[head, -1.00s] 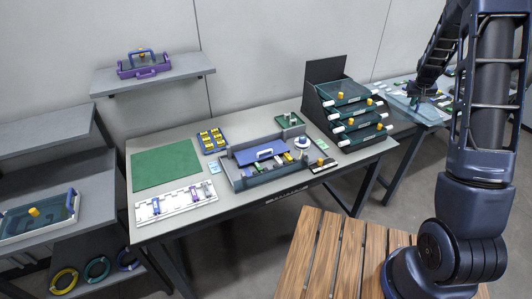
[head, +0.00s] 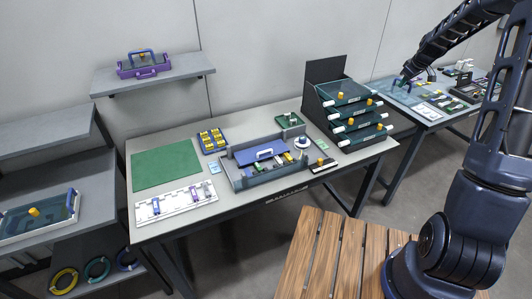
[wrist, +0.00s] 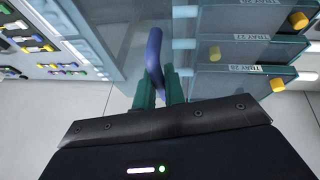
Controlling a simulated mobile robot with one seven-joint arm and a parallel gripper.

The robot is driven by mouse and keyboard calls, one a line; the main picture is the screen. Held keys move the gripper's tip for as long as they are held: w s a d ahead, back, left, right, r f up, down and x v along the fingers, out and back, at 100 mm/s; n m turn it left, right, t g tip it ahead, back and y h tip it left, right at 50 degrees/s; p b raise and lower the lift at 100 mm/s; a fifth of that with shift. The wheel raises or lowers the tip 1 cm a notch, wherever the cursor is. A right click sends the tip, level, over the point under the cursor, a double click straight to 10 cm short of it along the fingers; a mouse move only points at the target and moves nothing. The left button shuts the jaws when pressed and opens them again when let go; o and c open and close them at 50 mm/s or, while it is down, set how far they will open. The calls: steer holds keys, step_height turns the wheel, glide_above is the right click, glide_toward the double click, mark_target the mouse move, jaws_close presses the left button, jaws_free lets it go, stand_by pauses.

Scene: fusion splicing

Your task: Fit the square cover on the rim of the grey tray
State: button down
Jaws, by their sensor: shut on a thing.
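My gripper (head: 405,82) is over the right-hand table, at the far end of my raised arm. In the wrist view its green fingers (wrist: 160,88) are shut on a blue curved handle (wrist: 154,50). A clear, bluish sheet (wrist: 100,25) lies beyond the handle and looks like the square cover; its join to the handle is hard to make out. In the head view the clear cover (head: 394,91) shows faintly below the gripper. A grey open tray (head: 238,181) with parts in it stands on the middle table; I cannot tell whether it is the task's tray.
A dark rack (head: 328,117) of drawers with yellow knobs stands close left of my gripper; its drawers fill the wrist view's right side (wrist: 240,50). Several small parts lie on the right-hand table (head: 425,113). A green mat (head: 165,165) lies on the middle table.

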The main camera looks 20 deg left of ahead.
steer(key=s+a+n+g+y, duration=0.1)
steer(key=s+a+n, duration=0.45)
steer(key=a, duration=0.85)
steer(key=s+a+n+g+y, duration=0.1)
steer(key=s+a+n, duration=0.1)
steer(key=s+a, duration=0.95)
steer(key=s+a+r+n+g, duration=0.3)
steer(key=s+a+n, duration=0.6)
steer(key=s+a, duration=1.45)
steer(key=shift+g, duration=0.6)
steer(key=f, duration=2)
steer(key=shift+w+f, duration=0.2)
steer(key=c, duration=1.5)
jaws_free()
steer(key=shift+y, duration=0.3)
